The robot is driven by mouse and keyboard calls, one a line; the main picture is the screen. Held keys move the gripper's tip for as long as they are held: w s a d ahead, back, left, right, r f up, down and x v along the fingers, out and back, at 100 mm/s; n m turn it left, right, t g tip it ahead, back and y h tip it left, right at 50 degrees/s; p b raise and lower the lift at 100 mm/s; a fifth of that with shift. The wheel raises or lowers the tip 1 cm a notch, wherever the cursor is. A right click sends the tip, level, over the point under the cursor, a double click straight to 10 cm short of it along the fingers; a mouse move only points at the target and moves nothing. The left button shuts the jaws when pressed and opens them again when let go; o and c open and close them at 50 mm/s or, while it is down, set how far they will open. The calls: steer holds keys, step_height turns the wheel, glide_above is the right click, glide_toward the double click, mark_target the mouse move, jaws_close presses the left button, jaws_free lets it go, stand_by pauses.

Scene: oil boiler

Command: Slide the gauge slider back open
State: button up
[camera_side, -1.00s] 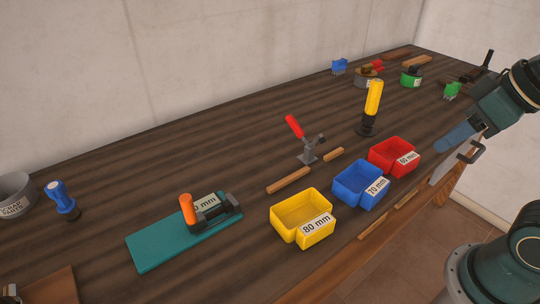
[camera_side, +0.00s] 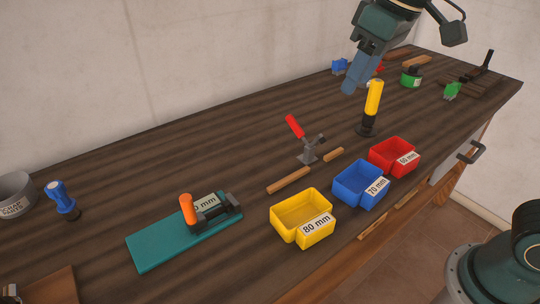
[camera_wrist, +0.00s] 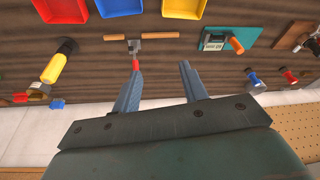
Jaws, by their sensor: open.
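The gauge slider is a dark bar (camera_side: 213,214) with an upright orange handle (camera_side: 188,209), on a teal base plate (camera_side: 160,245) at the left front of the bench. A label partly hidden behind it ends in "mm". In the wrist view the teal plate (camera_wrist: 247,37) and orange handle (camera_wrist: 236,46) are at the upper right. My gripper (camera_side: 352,88) is high above the far part of the bench, well apart from the slider. In the wrist view its two blue fingers (camera_wrist: 160,66) are spread with nothing between them.
A toggle clamp with a red handle (camera_side: 295,126) and a yellow-handled tool (camera_side: 373,98) stand upright mid-bench. Yellow (camera_side: 285,216), blue (camera_side: 350,187) and red (camera_side: 383,159) bins line the front edge. Wooden sticks (camera_side: 288,180) lie behind them. A blue-handled stamp (camera_side: 57,194) stands left.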

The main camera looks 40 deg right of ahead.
steer(key=w+a+n, duration=0.1)
steer(key=w+a, duration=0.4)
steer(key=n+g, duration=0.3)
glide_above(189, 209)
steer(key=w, duration=0.1)
steer(key=shift+h, duration=0.4)
steer(key=f, duration=1)
steer(key=shift+d+f, duration=0.15)
steer(key=shift+d, duration=0.1)
steer(key=shift+a+f, duration=0.1)
steer(key=shift+a, duration=0.05)
steer(key=shift+f, duration=0.1)
steer(key=shift+f, duration=6.8)
jaws_close()
